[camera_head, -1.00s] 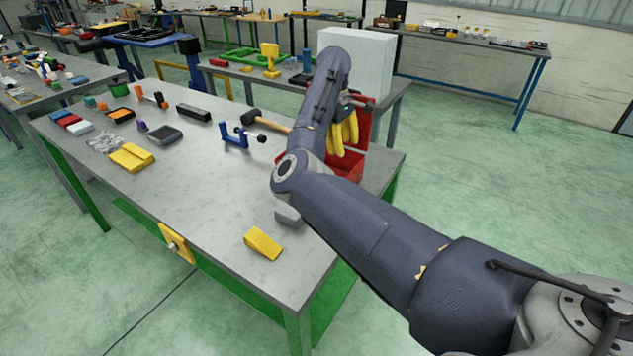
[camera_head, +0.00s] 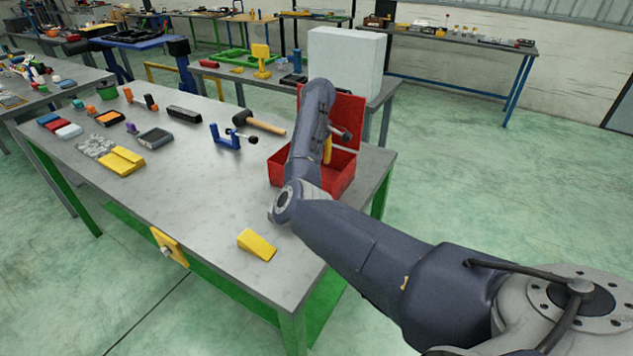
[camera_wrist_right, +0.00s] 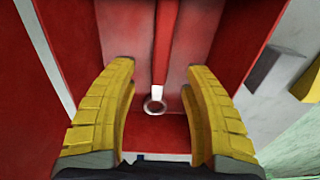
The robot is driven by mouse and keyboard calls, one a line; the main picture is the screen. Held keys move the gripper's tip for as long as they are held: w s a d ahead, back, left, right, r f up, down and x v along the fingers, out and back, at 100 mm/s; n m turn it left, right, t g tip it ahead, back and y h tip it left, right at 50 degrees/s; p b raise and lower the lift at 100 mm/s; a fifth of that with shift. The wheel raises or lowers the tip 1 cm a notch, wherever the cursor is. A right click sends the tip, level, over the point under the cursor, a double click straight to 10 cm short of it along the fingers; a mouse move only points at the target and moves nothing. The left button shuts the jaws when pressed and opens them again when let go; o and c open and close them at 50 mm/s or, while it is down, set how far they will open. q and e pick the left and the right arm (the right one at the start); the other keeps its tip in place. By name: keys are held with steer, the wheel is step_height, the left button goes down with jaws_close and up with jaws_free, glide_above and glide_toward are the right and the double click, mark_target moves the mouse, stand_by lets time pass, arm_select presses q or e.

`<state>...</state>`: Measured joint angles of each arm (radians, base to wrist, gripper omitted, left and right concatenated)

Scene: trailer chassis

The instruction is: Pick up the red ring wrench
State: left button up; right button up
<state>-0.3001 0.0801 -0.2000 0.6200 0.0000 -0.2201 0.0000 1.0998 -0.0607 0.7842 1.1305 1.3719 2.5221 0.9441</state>
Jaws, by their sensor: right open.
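The red ring wrench (camera_wrist_right: 161,55) shows in the right wrist view, with a red shaft running up the picture and a bare metal ring at its lower end. It lies against red surfaces of the open red toolbox (camera_head: 340,180), which stands on the workbench in the head view. My right gripper (camera_wrist_right: 159,68) is open, its two yellow fingers on either side of the wrench with gaps between. In the head view my right gripper (camera_head: 327,150) is at the toolbox, mostly hidden behind my arm. The wrench cannot be made out there. My left gripper is not in view.
The workbench (camera_head: 200,215) holds a yellow wedge (camera_head: 257,244) in front of the toolbox, and a blue clamp (camera_head: 228,138) and a mallet (camera_head: 260,124) to its left. The raised toolbox lid (camera_head: 345,108) and a white block (camera_head: 345,62) stand behind. The bench's middle is clear.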

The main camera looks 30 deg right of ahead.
steer(key=shift+a+f, duration=0.1)
steer(key=shift+f, duration=2.95)
steer(key=shift+c, duration=0.2)
jaws_close()
